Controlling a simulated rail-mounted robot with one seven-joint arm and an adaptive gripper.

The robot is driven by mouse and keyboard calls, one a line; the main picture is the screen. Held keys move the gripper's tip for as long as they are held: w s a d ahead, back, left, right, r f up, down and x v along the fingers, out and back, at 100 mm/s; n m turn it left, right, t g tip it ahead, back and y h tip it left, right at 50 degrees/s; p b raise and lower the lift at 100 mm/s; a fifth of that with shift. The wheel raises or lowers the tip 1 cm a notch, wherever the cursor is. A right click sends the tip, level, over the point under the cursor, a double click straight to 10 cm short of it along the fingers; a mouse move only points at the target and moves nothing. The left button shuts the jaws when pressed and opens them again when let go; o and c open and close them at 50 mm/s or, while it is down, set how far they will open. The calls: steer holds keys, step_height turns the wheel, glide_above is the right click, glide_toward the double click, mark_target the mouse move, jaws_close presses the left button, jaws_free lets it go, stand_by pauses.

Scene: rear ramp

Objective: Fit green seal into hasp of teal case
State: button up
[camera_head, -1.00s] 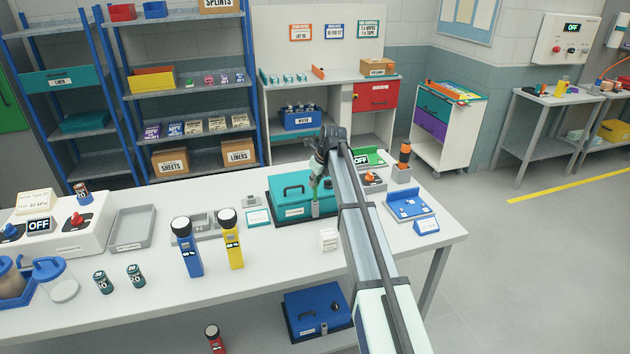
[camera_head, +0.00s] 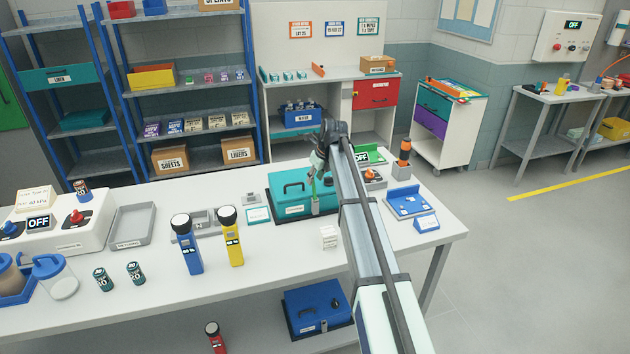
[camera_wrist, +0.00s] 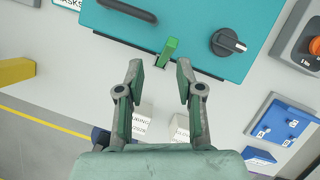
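The teal case (camera_head: 285,205) stands on the bench with its black handle (camera_head: 293,188) on the lid; it also shows in the wrist view (camera_wrist: 195,20). Whether the seal is fully seated in the hasp cannot be told. My gripper (camera_wrist: 160,80) is open and empty. Its two fingers are apart, with the seal just beyond the fingertips, roughly between them and not touched.
A black knob (camera_wrist: 228,42) sits on the case's lid. A small white box (camera_head: 328,237) stands in front of the case. A blue fixture (camera_head: 408,202) lies to the right. Blue (camera_head: 187,245) and yellow (camera_head: 231,238) torches stand to the left.

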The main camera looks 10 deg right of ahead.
steer(key=b+v, duration=0.3)
steer(key=v, duration=0.7)
steer(key=shift+o, duration=0.5)
steer(key=shift+s+d+r, duration=0.1)
steer(key=shift+s+r, duration=0.15)
steer(key=shift+r, duration=0.2)
